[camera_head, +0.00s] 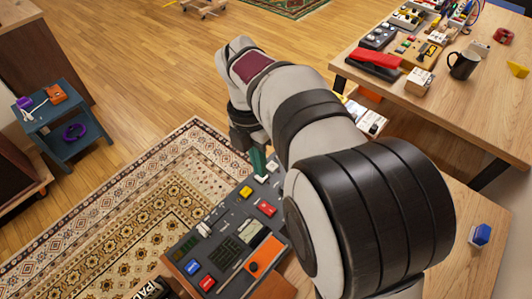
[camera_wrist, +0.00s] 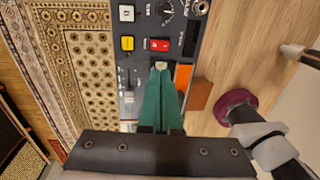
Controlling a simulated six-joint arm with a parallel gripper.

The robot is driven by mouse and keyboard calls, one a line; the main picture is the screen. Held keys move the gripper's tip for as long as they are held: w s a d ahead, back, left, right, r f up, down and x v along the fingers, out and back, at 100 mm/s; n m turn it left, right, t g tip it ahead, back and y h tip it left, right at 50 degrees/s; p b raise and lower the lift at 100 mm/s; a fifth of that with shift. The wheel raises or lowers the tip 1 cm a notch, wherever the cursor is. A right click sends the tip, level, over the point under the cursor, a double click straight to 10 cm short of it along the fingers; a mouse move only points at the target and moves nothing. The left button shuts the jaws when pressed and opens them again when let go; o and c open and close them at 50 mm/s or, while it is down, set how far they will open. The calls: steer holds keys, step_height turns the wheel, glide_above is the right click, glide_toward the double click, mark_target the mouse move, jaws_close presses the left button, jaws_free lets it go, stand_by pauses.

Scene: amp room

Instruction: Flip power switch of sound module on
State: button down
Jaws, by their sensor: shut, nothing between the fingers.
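The sound module is a dark grey panel (camera_head: 215,232) with coloured switches, lying on the wooden table under my arm. It also shows in the wrist view (camera_wrist: 140,68). A red rocker switch (camera_wrist: 159,45) with white marks sits beside a yellow switch (camera_wrist: 127,43). The red one shows in the head view too (camera_head: 266,208). I cannot read which switch is labelled power. My gripper (camera_wrist: 161,70) has green fingers, shut and empty. Its tips are just short of the red switch in the wrist view, by a small white part; contact cannot be told. The fingers hide the panel below them.
An orange block (camera_head: 265,255) with a black knob is on the panel. A blue-and-white switch (camera_head: 480,235) stands at the table's right. A patterned rug (camera_head: 130,215) lies left.

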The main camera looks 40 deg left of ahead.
mark_target(272, 211)
steer(key=d+f, duration=0.1)
steer(key=f, duration=0.3)
steer(key=d+f, duration=0.1)
steer(key=f, duration=0.4)
steer(key=d+f, duration=0.1)
steer(key=f, duration=0.4)
steer(key=shift+w+d, duration=0.1)
steer(key=shift+d+f, duration=0.1)
steer(key=shift+f, duration=0.15)
steer(key=shift+a+r, duration=0.25)
steer(key=shift+a, duration=0.55)
steer(key=shift+r, duration=0.1)
